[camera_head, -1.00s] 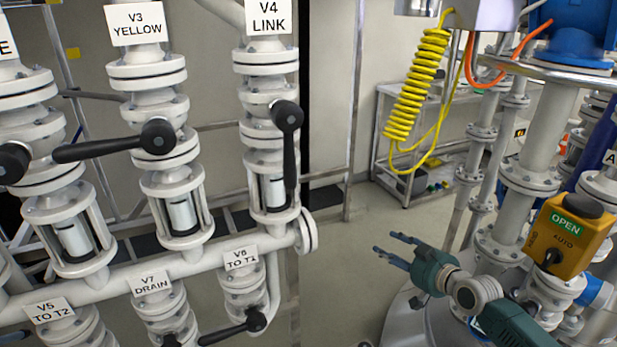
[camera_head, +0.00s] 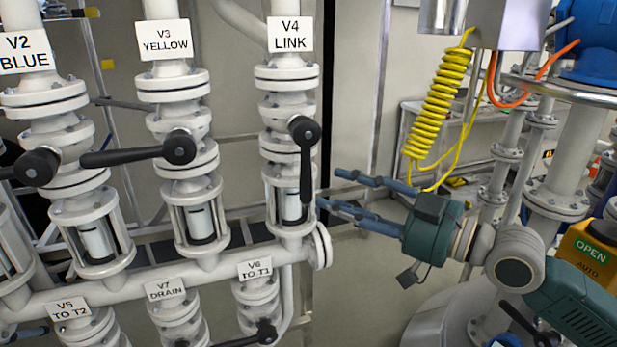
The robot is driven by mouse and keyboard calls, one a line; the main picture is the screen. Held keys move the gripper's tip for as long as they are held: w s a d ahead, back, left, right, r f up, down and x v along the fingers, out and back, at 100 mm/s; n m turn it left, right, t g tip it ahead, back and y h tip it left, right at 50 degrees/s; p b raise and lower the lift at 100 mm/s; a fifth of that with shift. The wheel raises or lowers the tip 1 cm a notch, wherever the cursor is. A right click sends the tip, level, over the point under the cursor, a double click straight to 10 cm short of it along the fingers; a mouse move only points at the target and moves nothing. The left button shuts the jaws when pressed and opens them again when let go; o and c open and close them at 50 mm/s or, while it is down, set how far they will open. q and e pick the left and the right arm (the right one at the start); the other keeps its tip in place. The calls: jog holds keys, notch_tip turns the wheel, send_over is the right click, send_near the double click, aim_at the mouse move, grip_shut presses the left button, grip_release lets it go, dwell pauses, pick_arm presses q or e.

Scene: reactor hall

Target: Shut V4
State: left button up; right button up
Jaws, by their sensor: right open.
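The V4 valve (camera_head: 291,129), under the sign "V4 LINK" (camera_head: 290,35), is on the third white vertical pipe from the left. Its black lever (camera_head: 306,165) hangs straight down from its round hub, in line with the pipe. My right gripper (camera_head: 328,188) comes in from the right with its two blue fingers spread. Its fingertips are just right of the lever's lower end in the picture, with nothing between them. I cannot tell the depth gap, but no contact shows.
The V3 lever (camera_head: 140,155) lies across its pipe to the left. The V6 pipe (camera_head: 258,292) stands below V4. A yellow coiled hose (camera_head: 437,100) hangs behind my right gripper. A yellow "OPEN/AUTO" box (camera_head: 588,252) is at the right.

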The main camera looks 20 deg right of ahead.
aim_at(308, 184)
jog(key=p+x, duration=0.3)
jog(key=x, duration=0.4)
jog(key=shift+w+a+p, duration=0.15)
jog(key=shift+w+p, duration=0.1)
jog(key=shift+p, duration=0.05)
grip_shut()
